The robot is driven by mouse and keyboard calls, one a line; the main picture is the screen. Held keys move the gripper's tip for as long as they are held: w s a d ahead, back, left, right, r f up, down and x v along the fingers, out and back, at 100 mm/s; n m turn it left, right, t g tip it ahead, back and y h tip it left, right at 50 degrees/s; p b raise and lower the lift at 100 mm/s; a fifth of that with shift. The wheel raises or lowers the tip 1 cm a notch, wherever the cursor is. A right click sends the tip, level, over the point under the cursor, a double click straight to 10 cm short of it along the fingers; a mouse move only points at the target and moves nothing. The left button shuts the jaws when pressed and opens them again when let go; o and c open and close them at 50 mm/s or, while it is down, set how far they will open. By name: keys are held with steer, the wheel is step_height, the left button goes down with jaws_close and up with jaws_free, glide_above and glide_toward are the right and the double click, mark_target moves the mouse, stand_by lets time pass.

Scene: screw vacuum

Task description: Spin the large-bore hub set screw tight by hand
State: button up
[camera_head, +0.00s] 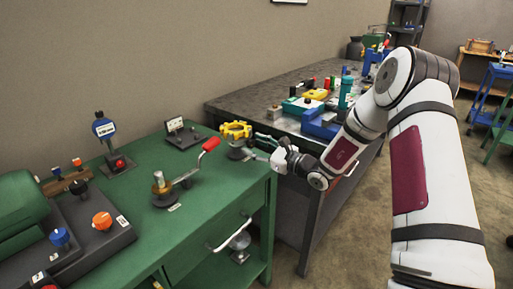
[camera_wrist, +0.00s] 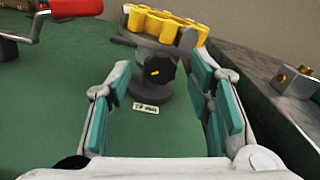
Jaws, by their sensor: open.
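A yellow lobed hub (camera_head: 236,130) sits on a grey stand near the right edge of the green bench. The hub shows at the top of the wrist view (camera_wrist: 165,27) on its grey stand (camera_wrist: 150,92). A black lobed screw knob (camera_wrist: 158,69) with a yellow mark sticks out of the stand's near side, below the hub. My gripper (camera_head: 257,144) is just right of the stand. In the wrist view my gripper (camera_wrist: 160,88) is open, with its teal-padded fingers left and right of the knob's line. The knob appears apart from the pads, beyond or between the fingertips; the exact depth is unclear.
A red-handled crank (camera_head: 209,145) stands left of the hub. A dial gauge stand (camera_head: 104,130) and a dark machine (camera_head: 85,230) are farther left. The grey table (camera_head: 225,107) behind holds several coloured fixtures. Bare green bench lies in front of the stand.

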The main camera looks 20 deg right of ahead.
jaws_close()
steer(key=m+p, duration=0.3)
steer(key=m, duration=0.2)
steer(key=shift+s+m+p, duration=0.1)
steer(key=shift+m+p, duration=0.2)
steer(key=shift+m, duration=0.1)
steer(key=m+p, duration=0.2)
steer(key=m, duration=0.3)
steer(key=shift+m+p, duration=0.3)
steer(key=shift+m, duration=0.1)
stand_by(0.4)
jaws_free()
